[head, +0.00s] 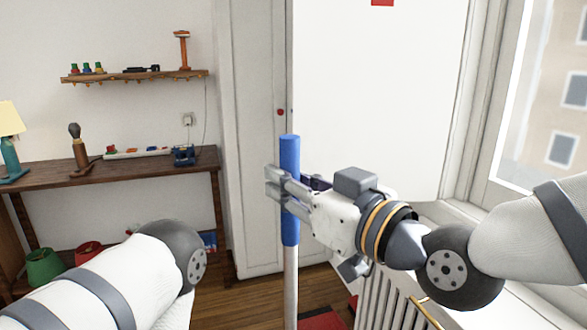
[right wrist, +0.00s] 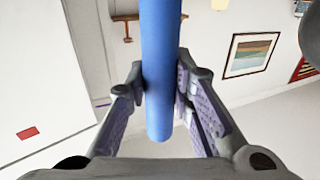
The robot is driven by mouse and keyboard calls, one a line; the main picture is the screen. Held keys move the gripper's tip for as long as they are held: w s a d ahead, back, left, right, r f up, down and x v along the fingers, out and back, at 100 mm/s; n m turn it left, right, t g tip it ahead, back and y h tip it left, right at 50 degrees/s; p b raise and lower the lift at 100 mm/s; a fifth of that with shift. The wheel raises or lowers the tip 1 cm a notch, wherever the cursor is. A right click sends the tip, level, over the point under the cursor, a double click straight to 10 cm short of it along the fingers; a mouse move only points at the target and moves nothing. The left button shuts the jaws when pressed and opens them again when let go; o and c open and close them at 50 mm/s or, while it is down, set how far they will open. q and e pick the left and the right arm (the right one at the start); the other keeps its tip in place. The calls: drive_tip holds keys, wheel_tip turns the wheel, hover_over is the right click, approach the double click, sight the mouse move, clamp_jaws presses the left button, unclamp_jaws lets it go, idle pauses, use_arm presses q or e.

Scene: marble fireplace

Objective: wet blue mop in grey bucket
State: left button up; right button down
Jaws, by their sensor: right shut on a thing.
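The mop stands upright in the head view, with a blue grip (head: 289,153) on top and a grey pole (head: 290,285) that runs out of the bottom of the picture. Its head is out of view. My right gripper (head: 281,185) is shut around the blue grip, below its top end. In the right wrist view the blue grip (right wrist: 157,50) passes between the two fingers of my right gripper (right wrist: 160,85). My left arm shows at the lower left, but its gripper is not in view. No grey bucket is visible.
A wooden side table (head: 115,170) with a lamp (head: 10,145) stands at the left. A green bucket (head: 44,267) and a red bucket (head: 89,254) are below it. A white cabinet (head: 262,100) is behind the mop. A radiator (head: 385,300) stands under the window at right.

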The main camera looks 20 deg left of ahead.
sight(295, 281)
wheel_tip(295, 281, down, 15)
drive_tip(key=b, duration=0.5)
drive_tip(key=shift+w+r, duration=0.15)
use_arm(q)
drive_tip(key=s+f+g, duration=0.2)
drive_tip(key=s+f, duration=0.4)
drive_tip(key=f, duration=0.1)
drive_tip(key=shift+s+g, duration=0.25)
drive_tip(key=shift+g, duration=0.05)
use_arm(e)
drive_tip(key=shift+f, duration=0.45)
use_arm(q)
drive_tip(key=shift+s+f+b, duration=0.15)
drive_tip(key=shift+b, duration=0.15)
use_arm(e)
drive_tip(key=shift+f, duration=0.6)
wheel_tip(295, 281, up, 17)
drive_tip(key=p, duration=0.7)
use_arm(q)
drive_tip(key=w+r+t, duration=0.3)
drive_tip(key=w+r, duration=0.5)
drive_tip(key=shift+r, duration=0.25)
use_arm(e)
drive_tip(key=shift+r, duration=1.05)
use_arm(q)
drive_tip(key=shift+w, duration=0.15)
